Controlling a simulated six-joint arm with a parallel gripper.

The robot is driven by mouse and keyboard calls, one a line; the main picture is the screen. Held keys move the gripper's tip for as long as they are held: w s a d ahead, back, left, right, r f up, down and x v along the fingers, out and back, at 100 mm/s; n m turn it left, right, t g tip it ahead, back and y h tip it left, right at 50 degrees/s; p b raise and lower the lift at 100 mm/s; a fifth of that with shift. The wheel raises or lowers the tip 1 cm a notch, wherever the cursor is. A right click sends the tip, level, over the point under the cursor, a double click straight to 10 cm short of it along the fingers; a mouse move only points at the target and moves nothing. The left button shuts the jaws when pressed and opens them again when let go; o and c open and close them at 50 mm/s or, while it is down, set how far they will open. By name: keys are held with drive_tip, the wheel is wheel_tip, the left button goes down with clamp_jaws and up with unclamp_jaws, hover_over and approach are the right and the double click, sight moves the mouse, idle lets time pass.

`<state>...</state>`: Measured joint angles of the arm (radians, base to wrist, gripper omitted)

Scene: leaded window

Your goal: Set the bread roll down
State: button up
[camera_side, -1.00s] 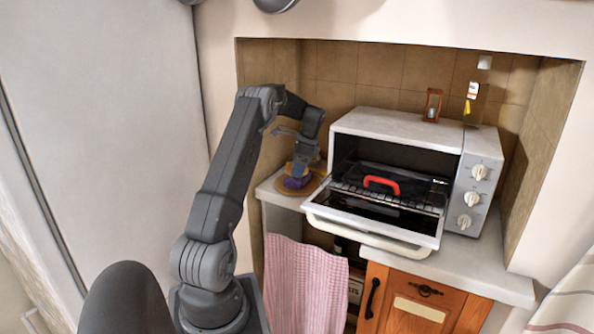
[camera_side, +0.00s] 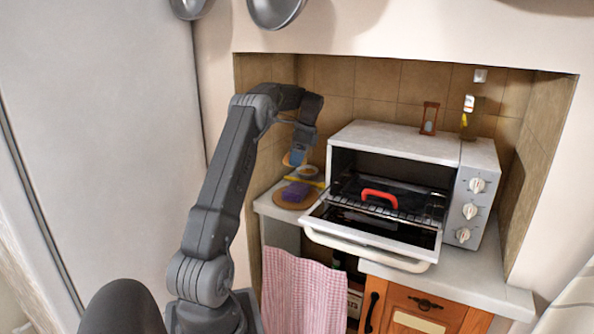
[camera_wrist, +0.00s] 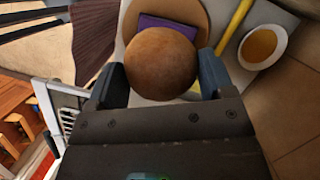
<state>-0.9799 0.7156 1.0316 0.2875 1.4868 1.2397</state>
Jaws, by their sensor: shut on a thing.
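The bread roll (camera_wrist: 160,62) is round and brown and sits between my two fingers in the wrist view. My gripper (camera_wrist: 163,76) is shut on it. In the side view my gripper (camera_side: 296,158) is raised above the left end of the counter, and only a bit of the roll (camera_side: 287,160) shows. A round wooden board (camera_side: 284,203) lies below on the counter, with a purple item (camera_side: 296,192) on it. In the wrist view the roll partly covers the purple item (camera_wrist: 152,22) and the board (camera_wrist: 130,18).
A small bowl (camera_side: 308,172) with orange-brown contents and a yellow stick-like item (camera_side: 317,183) stand beside the board. To the right is a toaster oven (camera_side: 400,142) with its door (camera_side: 368,242) open and a red handle (camera_side: 379,196) inside. Counter is clear at far right.

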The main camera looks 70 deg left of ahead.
drive_tip(key=shift+d+r, duration=0.1)
drive_tip(key=shift+r, duration=0.5)
drive_tip(key=shift+d+r, duration=0.2)
drive_tip(key=shift+d, duration=0.1)
drive_tip(key=s+d+m+y, duration=0.1)
drive_tip(key=s+d+m, duration=0.15)
drive_tip(key=d, duration=0.65)
drive_tip(key=s+d+m, duration=0.1)
drive_tip(key=d+m, duration=0.2)
drive_tip(key=d, duration=0.7)
drive_tip(key=w+d+r+m+t, duration=0.2)
drive_tip(key=w+d+m+t, duration=0.1)
drive_tip(key=d+m, duration=0.6)
drive_tip(key=w+d+r+m+t, duration=0.3)
drive_tip(key=w+d+m, duration=0.1)
drive_tip(key=d+m, duration=0.55)
hover_over(382, 199)
drive_tip(key=shift+f, duration=3.5)
